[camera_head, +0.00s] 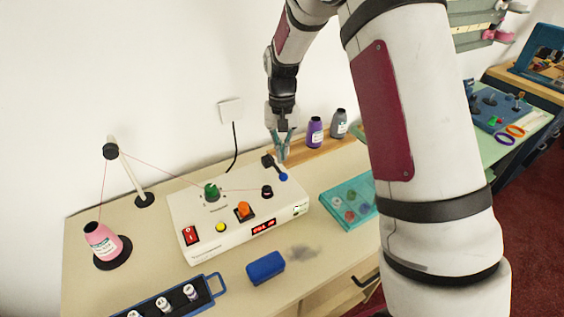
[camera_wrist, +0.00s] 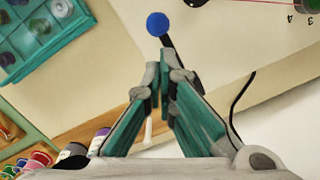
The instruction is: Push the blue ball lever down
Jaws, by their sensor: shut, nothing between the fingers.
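The blue ball lever (camera_head: 283,177) is at the right back corner of the cream machine (camera_head: 220,240). Its blue ball sits at the end of a dark arm coming from a black block. In the wrist view the blue ball (camera_wrist: 157,24) is near the top, just beyond my fingertips, with its dark arm running down behind them. My gripper (camera_head: 284,150) is shut and empty, pointing down behind and above the lever. It also shows in the wrist view (camera_wrist: 160,75). I cannot tell whether the fingers touch the lever arm.
Purple (camera_head: 315,132) and grey (camera_head: 339,124) bottles stand on a wooden strip right of my gripper. A teal tray (camera_head: 350,184) lies right of the machine. A blue block (camera_head: 265,268) lies in front. A pink cone (camera_head: 101,241) and thread stand are at left.

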